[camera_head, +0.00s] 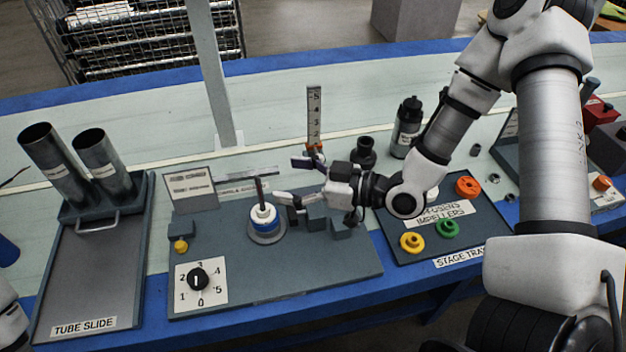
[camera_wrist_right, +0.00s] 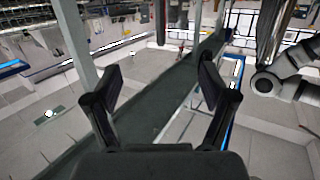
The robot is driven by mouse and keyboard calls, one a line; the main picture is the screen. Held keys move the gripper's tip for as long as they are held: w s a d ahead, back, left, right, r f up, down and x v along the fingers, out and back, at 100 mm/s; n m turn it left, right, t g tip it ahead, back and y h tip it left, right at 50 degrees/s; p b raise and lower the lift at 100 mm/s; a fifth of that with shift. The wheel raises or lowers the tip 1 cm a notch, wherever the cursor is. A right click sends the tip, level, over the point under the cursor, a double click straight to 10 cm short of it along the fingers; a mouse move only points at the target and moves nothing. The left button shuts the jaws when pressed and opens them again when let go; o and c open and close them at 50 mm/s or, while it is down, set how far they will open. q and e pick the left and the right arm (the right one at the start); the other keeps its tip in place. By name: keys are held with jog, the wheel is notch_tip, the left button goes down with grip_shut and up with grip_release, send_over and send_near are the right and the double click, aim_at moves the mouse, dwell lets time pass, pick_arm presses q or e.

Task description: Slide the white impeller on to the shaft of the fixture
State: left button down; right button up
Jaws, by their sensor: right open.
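The fixture's dark shaft (camera_head: 259,190) stands upright on the grey fixture plate (camera_head: 330,265). The white impeller (camera_head: 263,213) is around the shaft, low down, directly above a blue ring (camera_head: 266,224) and a round grey base. My right gripper (camera_head: 286,180) is open just to the right of the shaft, above the impeller's level and apart from it. In the right wrist view, its two fingers (camera_wrist_right: 160,76) are spread with nothing between them. Neither the shaft nor the impeller can be made out there. My left gripper is out of the picture.
A dial (camera_head: 198,280) and a sign (camera_head: 190,187) are on the left of the plate. A ruler post (camera_head: 314,120) stands behind the gripper. The stage tray (camera_head: 480,238) at right holds yellow, green and orange impellers. The tube slide (camera_head: 85,270) with two metal tubes is at left.

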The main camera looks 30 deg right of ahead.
jog(key=v, duration=0.5)
jog(key=shift+a, duration=0.15)
dwell(1.0)
